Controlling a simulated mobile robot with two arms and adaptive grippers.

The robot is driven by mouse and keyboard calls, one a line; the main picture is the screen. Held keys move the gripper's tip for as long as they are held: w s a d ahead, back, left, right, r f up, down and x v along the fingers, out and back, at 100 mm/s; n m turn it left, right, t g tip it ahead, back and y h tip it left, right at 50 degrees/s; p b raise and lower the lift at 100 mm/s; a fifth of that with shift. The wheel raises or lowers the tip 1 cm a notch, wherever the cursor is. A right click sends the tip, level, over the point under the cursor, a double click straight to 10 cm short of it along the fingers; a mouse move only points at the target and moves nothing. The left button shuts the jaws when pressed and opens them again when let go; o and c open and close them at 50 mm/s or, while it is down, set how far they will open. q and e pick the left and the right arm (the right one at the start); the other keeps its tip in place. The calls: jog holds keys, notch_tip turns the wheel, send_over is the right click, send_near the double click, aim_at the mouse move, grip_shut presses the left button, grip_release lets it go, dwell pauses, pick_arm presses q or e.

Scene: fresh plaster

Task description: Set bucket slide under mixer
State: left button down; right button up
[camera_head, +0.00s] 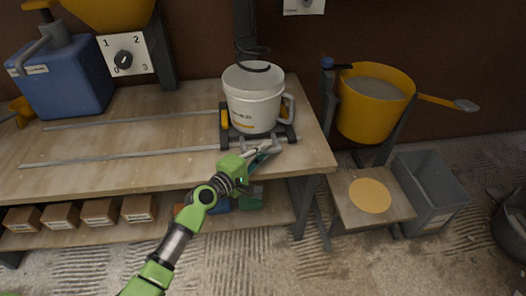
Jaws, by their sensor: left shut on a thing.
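A white bucket (252,100) stands upright on the bucket slide (225,136), a dark carriage with yellow parts, at the right end of two metal rails on the workbench. The mixer (249,50), a dark column with a spiral whisk, is directly above and behind the bucket; its lower end overlaps the bucket's rim in this view. My left gripper (266,147) is at the front of the slide, below the bucket, and is shut on the slide's front part, which its fingers partly hide. My right gripper is not in view.
The rails (110,158) run free to the left. A blue container (62,80) and a dial panel (124,58) stand at the back left. To the right are a yellow tub (372,120), a low stand with a round yellow disc (370,195) and a grey bin (433,185).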

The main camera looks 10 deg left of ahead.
pick_arm(q)
jog(key=shift+d, duration=0.2)
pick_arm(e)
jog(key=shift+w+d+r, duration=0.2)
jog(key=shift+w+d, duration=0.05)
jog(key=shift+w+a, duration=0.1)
pick_arm(q)
jog(key=c, duration=2)
grip_release()
jog(key=shift+d, duration=0.2)
jog(key=shift+c, duration=0.2)
jog(key=shift+w, duration=0.1)
